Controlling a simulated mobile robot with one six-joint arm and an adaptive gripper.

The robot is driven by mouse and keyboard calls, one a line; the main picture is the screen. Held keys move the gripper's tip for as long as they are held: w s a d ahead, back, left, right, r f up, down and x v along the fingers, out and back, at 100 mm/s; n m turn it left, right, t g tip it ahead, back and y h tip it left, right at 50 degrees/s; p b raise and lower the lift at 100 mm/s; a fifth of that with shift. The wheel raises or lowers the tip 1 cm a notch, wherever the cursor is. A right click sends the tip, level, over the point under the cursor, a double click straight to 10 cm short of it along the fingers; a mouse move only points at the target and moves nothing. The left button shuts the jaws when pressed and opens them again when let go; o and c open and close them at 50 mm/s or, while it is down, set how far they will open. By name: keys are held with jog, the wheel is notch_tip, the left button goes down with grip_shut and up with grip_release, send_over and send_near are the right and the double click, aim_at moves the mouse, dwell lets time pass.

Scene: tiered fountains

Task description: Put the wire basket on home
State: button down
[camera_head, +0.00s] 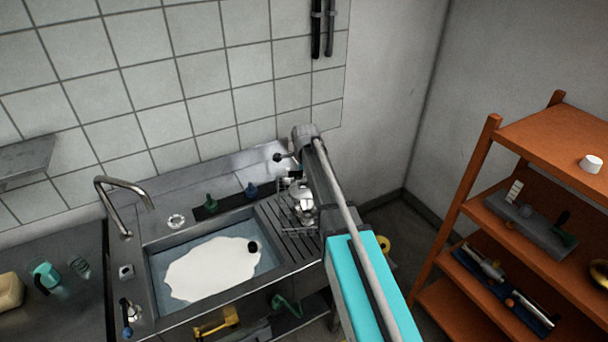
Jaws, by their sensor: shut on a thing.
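My arm reaches from the lower right over the right side of the sink. My gripper (302,207) is small in the picture, a silver shape low over the ribbed drainboard (283,240). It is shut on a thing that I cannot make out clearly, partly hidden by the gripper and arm. I cannot pick out the wire basket with certainty. No place marked as home can be told apart in this view.
The sink basin (158,285) holds water with a white patch (212,268). A faucet (124,190) rises at its left. A green bottle (210,203) and a blue one (251,190) stand behind it. An orange shelf (550,132) with several items stands at the right.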

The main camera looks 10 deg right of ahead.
jog(key=shift+s+b+x, duration=0.2)
jog(key=shift+b+x, duration=0.85)
jog(key=shift+x, duration=0.05)
jog(key=shift+s+b+x, duration=0.25)
jog(key=shift+b+x, duration=0.75)
jog(key=shift+x, duration=0.05)
jog(key=shift+s+b+x, duration=0.2)
jog(key=shift+b+x, duration=0.85)
jog(key=shift+x, duration=0.05)
jog(key=shift+a+f, duration=0.1)
jog(key=shift+c, duration=2.2)
grip_release()
jog(key=shift+s+r, duration=0.1)
jog(key=shift+r, duration=0.15)
jog(key=p+v, duration=0.6)
jog(key=shift+r+p, duration=0.2)
jog(key=shift+p, duration=0.15)
